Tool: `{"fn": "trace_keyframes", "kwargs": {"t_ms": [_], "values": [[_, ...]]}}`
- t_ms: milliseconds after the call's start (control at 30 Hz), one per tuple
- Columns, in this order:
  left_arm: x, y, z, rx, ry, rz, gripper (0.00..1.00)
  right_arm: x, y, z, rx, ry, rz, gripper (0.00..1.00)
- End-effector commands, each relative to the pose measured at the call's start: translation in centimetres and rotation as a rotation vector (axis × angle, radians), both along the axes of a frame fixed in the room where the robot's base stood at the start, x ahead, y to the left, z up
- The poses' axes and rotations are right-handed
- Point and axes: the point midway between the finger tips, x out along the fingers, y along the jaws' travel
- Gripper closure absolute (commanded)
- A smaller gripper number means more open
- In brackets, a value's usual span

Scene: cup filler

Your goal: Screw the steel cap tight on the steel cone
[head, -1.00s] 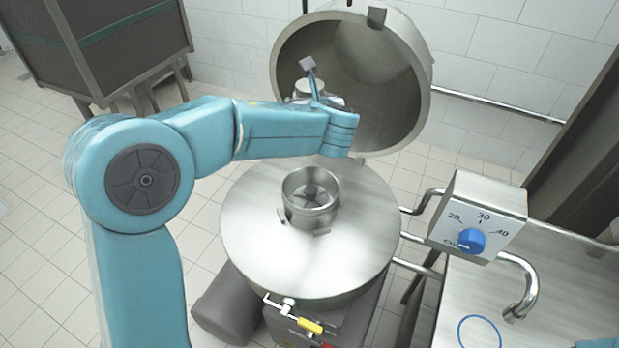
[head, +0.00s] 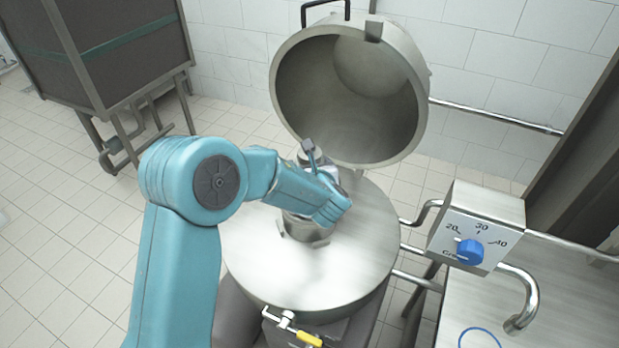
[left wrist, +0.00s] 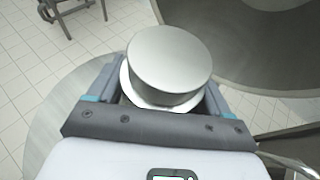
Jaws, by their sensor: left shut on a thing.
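The steel cone (head: 302,229) is the round, open-topped neck on the flat steel lid of the machine. My left forearm and gripper (head: 308,172) are over it in the head view and hide its mouth. In the left wrist view my left gripper (left wrist: 165,98) is shut on the steel cap (left wrist: 170,60), a smooth round cap with a pale rim below. In the head view the cap is mostly hidden by the gripper. I cannot tell whether cap and cone touch. My right gripper is not in view.
A large open steel drum lid (head: 400,140) stands just behind the cone. A control box (head: 480,225) with a blue knob is at the right, beside a steel table (head: 560,310). A yellow-handled valve (head: 308,339) is at the front. A dark cabinet (head: 120,45) stands back left.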

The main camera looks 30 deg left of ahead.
Motion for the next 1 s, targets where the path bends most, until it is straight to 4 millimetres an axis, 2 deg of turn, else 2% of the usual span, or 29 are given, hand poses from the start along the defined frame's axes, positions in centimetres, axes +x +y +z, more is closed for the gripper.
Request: {"fn": "trace_keyframes", "kwargs": {"t_ms": [67, 300, 400, 700, 1000], "values": [[0.1, 0.0, 0.1, 0.002, -0.004, 0.000, 1.00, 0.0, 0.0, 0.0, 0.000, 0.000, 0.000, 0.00], [0.0, 0.0, -3.2, 0.003, 0.000, -0.001, 1.00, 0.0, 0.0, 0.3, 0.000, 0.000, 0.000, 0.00], [0.0, 0.0, -3.9, 0.002, -0.003, 0.000, 1.00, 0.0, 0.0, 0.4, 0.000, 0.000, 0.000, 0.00], [0.1, 0.0, -4.0, 0.001, -0.005, 0.000, 1.00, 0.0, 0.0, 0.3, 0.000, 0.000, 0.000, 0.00], [0.1, 0.0, -4.7, 0.001, -0.005, 0.000, 1.00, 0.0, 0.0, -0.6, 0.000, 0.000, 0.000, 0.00]]}}
